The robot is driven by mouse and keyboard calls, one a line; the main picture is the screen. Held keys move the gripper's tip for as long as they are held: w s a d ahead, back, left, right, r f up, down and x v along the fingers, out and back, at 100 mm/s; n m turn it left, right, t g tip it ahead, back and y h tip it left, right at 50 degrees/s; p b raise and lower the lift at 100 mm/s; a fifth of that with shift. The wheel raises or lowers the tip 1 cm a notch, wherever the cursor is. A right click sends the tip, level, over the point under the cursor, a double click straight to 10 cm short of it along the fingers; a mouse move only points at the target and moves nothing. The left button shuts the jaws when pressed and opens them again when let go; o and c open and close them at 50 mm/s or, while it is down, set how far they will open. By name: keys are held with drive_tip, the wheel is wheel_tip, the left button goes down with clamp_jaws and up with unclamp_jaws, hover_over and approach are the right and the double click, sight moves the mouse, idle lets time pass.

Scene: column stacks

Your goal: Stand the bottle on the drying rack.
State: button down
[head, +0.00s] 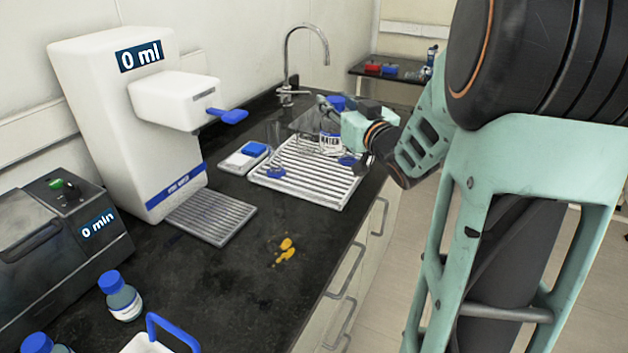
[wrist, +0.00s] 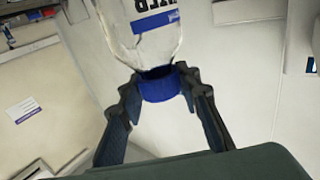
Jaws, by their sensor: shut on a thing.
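The wrist view shows the cap between the two dark fingers, with the bottle body (wrist: 150,45) beyond. In the head view my wrist comes in from the right and partly hides the bottle.
A metal tap (head: 288,60) stands behind the rack. A white dispenser (head: 120,120) reading "0 ml" is farther left. Yellow spilled drops (head: 285,252) and a blue-capped bottle (head: 121,297) are nearer. The counter's middle is mostly clear.

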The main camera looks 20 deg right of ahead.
sight(326, 147)
drive_tip(key=s+d+m+h+b, duration=0.15)
drive_tip(key=s+d+b, duration=0.35)
drive_tip(key=d, duration=0.5)
drive_tip(key=shift+n, duration=0.25)
drive_tip(key=w+a+f, duration=0.1)
drive_tip(key=a, duration=0.1)
drive_tip(key=w+a+f+b, duration=0.1)
drive_tip(key=w+a, duration=0.1)
drive_tip(key=w+a+f+b, duration=0.1)
drive_tip(key=a+f, duration=0.1)
drive_tip(key=a, duration=0.1)
drive_tip(key=shift+w, duration=0.4)
drive_tip(key=a+f, duration=0.1)
drive_tip(key=w+a+f+b, duration=0.1)
drive_tip(key=f, duration=0.1)
drive_tip(key=w+a+f, duration=0.1)
drive_tip(key=f, duration=0.1)
drive_tip(key=shift+w+a, duration=0.15)
drive_tip(key=shift+w, duration=0.1)
drive_tip(key=shift+w+a+f+b, duration=0.1)
drive_tip(key=shift+a+f+b, duration=0.1)
drive_tip(key=shift+b, duration=0.1)
drive_tip(key=shift+w+a+f+b, duration=0.1)
drive_tip(key=shift+f+b, duration=0.25)
drive_tip(key=shift+f, duration=1.35)
drive_tip(key=shift+f+b, duration=0.25)
drive_tip(key=shift+b, duration=0.05)
drive_tip(key=c, duration=1.4)
unclamp_jaws()
drive_tip(key=shift+r, duration=0.15)
